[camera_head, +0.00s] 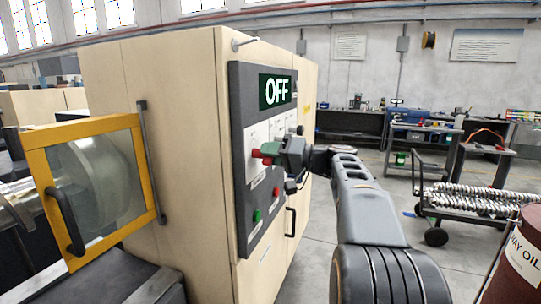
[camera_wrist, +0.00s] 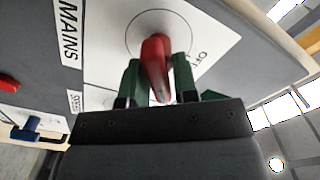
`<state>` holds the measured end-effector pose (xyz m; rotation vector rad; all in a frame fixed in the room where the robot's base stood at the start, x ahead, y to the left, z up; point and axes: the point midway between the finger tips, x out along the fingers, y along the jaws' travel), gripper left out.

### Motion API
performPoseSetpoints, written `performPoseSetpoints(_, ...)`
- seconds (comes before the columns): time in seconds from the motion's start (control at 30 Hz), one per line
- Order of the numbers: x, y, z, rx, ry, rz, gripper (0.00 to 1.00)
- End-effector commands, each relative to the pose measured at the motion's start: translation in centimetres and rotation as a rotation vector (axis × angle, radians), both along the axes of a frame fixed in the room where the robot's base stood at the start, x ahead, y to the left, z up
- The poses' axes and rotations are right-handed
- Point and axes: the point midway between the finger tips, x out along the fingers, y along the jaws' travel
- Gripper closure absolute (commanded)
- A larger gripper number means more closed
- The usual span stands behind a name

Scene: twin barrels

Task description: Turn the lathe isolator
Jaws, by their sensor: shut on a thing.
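The lathe isolator is a red handle (camera_wrist: 156,62) on a white plate (camera_wrist: 108,50) marked MAINS, with part of an OFF label beside it in the wrist view. In the head view the red handle (camera_head: 257,153) shows at the left of my gripper (camera_head: 269,152). In the wrist view the green fingers of my gripper (camera_wrist: 157,88) stand on either side of the handle and are shut on it. The handle's far end is partly hidden by the fingers.
Green (camera_head: 257,216) and red (camera_head: 276,191) buttons sit lower on the panel. A yellow-framed guard door (camera_head: 88,127) sticks out at left. An oil barrel (camera_head: 516,262) and a cart of metal parts (camera_head: 478,199) stand at right. Open floor lies between.

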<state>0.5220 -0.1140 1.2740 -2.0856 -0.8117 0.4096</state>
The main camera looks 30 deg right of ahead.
Motion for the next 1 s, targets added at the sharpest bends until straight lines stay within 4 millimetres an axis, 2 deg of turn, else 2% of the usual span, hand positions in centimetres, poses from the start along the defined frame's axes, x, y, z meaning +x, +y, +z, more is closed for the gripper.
performPoseSetpoints(0.5, 0.07, -0.08, -0.11, 0.325, 0.299, 0.001, 0.96)
performPoseSetpoints(1.0, 0.08, -0.09, -0.32, 0.470, 0.431, 0.000, 0.96)
